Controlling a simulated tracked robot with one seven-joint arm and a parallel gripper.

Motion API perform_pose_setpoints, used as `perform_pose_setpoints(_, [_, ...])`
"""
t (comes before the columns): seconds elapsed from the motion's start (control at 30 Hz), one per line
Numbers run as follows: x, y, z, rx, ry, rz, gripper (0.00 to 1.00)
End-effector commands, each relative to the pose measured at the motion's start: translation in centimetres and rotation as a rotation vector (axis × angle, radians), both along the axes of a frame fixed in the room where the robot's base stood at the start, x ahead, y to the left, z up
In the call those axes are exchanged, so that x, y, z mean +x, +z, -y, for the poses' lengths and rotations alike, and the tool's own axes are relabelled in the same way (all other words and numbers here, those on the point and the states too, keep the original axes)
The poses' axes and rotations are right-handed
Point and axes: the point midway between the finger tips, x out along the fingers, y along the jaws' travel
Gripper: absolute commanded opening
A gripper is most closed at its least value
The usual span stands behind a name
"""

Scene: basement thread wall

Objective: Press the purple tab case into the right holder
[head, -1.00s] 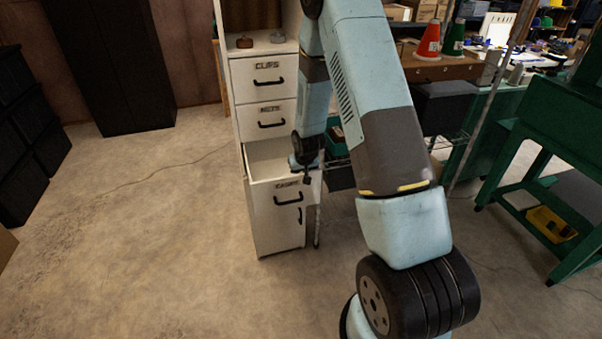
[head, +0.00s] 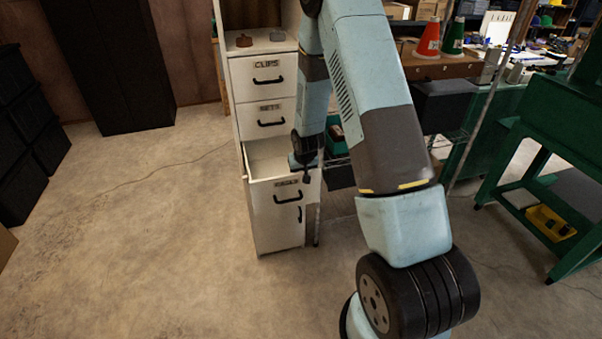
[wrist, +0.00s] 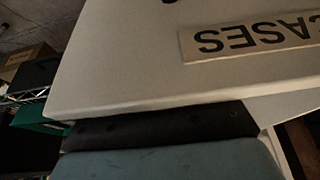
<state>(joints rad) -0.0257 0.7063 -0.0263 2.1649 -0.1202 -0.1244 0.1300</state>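I cannot make out a purple tab case in either view. My gripper (head: 305,176) is at the open drawer's front right corner, small and dark. Its fingers are too small to read.
The white cabinet's upper drawers, CLIPS (head: 265,78) and one below it (head: 266,122), are shut. A wire rack with a dark bin (head: 445,108) stands right of the cabinet, and a green bench (head: 560,130) farther right. The floor (head: 150,230) to the left is clear.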

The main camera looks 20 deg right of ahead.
Motion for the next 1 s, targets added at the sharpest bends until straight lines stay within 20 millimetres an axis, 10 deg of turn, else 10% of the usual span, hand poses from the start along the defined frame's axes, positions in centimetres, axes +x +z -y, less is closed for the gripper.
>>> perform_pose_setpoints(0.23, [-0.2,-0.2,0.2,-0.002,-0.003,-0.005,0.54])
perform_pose_setpoints(0.67, [-0.2,0.3,0.1,-0.001,-0.001,-0.003,0.54])
perform_pose_setpoints(1.0, [-1.8,4.3,0.0,-0.001,0.000,-0.001,0.54])
